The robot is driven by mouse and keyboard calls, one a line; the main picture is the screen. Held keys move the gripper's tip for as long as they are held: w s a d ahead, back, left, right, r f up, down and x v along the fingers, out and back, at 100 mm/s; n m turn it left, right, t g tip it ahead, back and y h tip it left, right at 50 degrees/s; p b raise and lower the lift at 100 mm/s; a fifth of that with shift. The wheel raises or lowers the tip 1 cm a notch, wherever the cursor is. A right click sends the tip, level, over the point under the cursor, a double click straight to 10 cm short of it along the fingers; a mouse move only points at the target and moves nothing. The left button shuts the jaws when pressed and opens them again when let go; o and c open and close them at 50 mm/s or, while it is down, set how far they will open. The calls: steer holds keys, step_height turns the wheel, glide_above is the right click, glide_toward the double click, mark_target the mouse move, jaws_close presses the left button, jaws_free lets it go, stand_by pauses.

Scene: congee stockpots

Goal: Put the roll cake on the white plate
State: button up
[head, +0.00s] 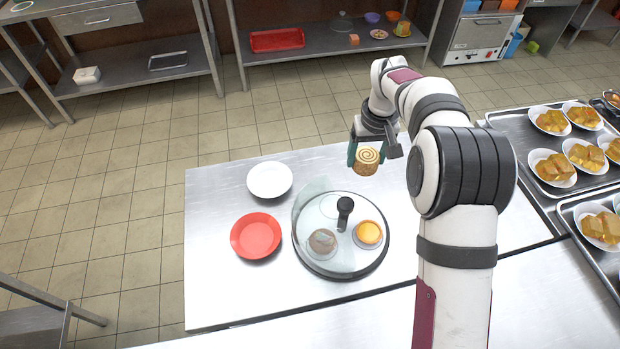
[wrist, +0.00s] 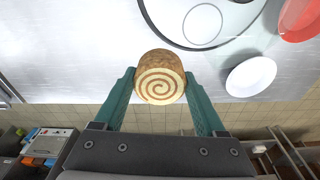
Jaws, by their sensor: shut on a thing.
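The roll cake (head: 367,161) is a short brown cylinder with a spiral end. My gripper (head: 366,158) is shut on it and holds it up in the air, behind and to the right of the glass-covered stand. In the wrist view the roll cake (wrist: 160,78) sits between the two green fingers of my gripper (wrist: 160,88), spiral facing the camera. The white plate (head: 269,180) lies empty on the steel table, left of my gripper. It also shows in the wrist view (wrist: 251,77) at the right.
A red plate (head: 255,236) lies in front of the white plate. A round stand (head: 340,273) with a clear cover (head: 310,215) and black knob (head: 345,205) holds a brown bun (head: 322,242) and a yellow tart (head: 369,233). Trays (head: 520,130) of plated cakes stand at right.

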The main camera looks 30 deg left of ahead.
steer(key=s+a+n, duration=0.5)
steer(key=a+n, duration=0.1)
steer(key=a, duration=0.5)
glide_above(269, 181)
steer(key=d, duration=0.1)
steer(key=shift+g, duration=0.3)
step_height(269, 181, down, 6)
steer(key=shift+d+f, duration=0.1)
steer(key=shift+f, duration=0.05)
steer(key=shift+s+a+f, duration=0.1)
steer(key=shift+a+f, duration=0.25)
steer(key=shift+f, duration=1.85)
